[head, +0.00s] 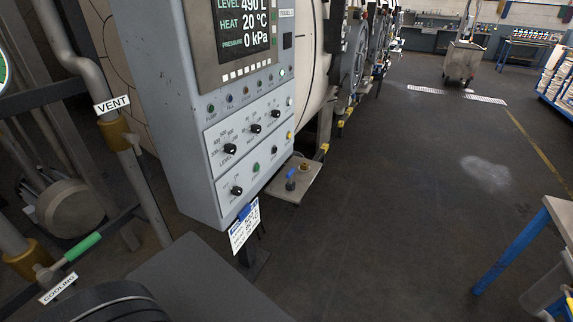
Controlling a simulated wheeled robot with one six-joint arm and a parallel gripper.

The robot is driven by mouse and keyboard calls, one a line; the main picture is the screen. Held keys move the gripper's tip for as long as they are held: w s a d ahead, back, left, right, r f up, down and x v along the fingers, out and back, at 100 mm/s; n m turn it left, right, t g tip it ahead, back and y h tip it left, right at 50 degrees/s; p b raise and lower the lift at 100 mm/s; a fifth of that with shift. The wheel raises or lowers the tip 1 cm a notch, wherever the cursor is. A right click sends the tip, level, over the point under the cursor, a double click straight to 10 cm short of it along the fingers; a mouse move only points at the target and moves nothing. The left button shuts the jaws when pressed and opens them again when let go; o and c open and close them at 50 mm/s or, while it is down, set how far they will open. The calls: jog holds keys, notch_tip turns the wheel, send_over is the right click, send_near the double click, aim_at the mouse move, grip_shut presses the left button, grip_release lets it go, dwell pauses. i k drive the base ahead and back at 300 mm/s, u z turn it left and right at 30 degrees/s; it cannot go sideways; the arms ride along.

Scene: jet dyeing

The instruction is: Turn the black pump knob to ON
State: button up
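The grey control cabinet (165,105) stands left of centre in the head view. A black knob (237,190) sits at the lower left of its lower white panel; it looks like the pump knob, but its lettering and pointer position are too small to read. Three more black knobs are on the panel above: the level knob (230,149), the heat knob (256,128) and another knob (275,114). My gripper is not in view.
A screen (240,40) reads level 490 L, heat 20 °C, pressure 0 kPa. A green button (256,167) is right of the lower knob. A tag (244,226) hangs below the cabinet. Vent and cooling pipes stand left. The floor (400,190) to the right is open.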

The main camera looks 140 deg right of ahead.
aim_at(236, 191)
jog(key=z, duration=4.75)
jog(key=k, duration=0.95)
jog(key=z, duration=0.85)
jog(key=i, duration=0.85)
jog(key=u, duration=0.95)
jog(key=i, duration=0.6)
jog(key=u, duration=0.65)
